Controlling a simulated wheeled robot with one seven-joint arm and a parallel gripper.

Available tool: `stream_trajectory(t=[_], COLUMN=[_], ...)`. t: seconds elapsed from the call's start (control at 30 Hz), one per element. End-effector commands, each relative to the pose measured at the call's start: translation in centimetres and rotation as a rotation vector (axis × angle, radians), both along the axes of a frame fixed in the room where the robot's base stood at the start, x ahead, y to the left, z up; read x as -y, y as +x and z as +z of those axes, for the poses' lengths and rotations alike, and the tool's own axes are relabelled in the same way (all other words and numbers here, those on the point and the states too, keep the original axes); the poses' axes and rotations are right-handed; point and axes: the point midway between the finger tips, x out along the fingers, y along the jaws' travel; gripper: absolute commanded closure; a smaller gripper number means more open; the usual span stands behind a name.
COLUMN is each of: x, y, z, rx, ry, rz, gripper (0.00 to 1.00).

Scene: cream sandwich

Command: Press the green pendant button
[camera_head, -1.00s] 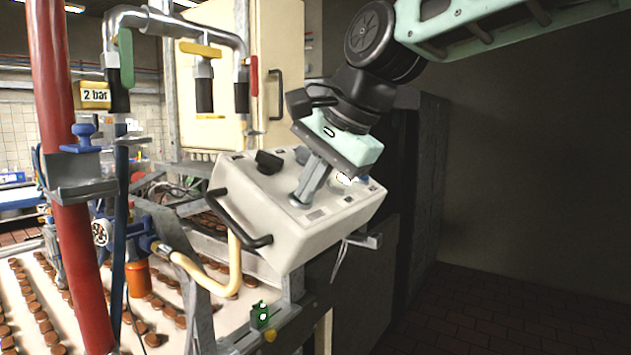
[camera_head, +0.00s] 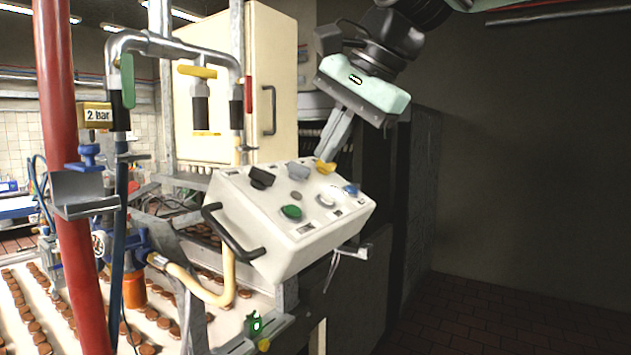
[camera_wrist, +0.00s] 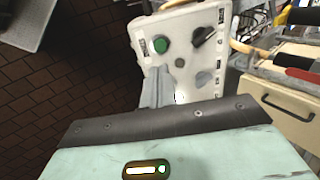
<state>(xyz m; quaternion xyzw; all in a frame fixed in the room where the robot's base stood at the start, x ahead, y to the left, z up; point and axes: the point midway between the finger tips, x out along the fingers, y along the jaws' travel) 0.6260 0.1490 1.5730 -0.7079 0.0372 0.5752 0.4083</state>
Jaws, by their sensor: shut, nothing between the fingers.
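The white pendant box (camera_head: 325,240) is tilted, its sloped panel carrying several knobs and buttons. The green button (camera_head: 291,212) is on the front left part of the panel, uncovered. In the wrist view the green button (camera_wrist: 161,45) shows near the top of the box (camera_wrist: 200,75). My gripper (camera_head: 325,158) is shut and empty, above the back edge of the panel by the yellow knob (camera_head: 326,167), apart from the green button. Its fingers (camera_wrist: 155,88) also show in the wrist view. I cannot tell whether the button is pushed in.
A black handle (camera_head: 235,238) sticks out from the box's left side. A red pipe (camera_head: 70,180) and grey pipework (camera_head: 160,45) stand at the left. A conveyor with brown biscuits (camera_head: 35,325) runs below. A small green box (camera_head: 256,325) sits on the rail. Free floor lies right.

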Motion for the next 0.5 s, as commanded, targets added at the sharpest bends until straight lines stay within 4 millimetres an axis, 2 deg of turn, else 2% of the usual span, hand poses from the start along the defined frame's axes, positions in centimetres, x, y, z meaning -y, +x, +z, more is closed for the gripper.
stream_trajectory(t=[0.2,0.5], x=[1.2,1.5], y=[-0.9,-1.2], z=[2.4,3.1], rx=[0.001,0.0], ry=[0.001,0.0], rz=[-0.001,-0.001], gripper=[1.0,1.0])
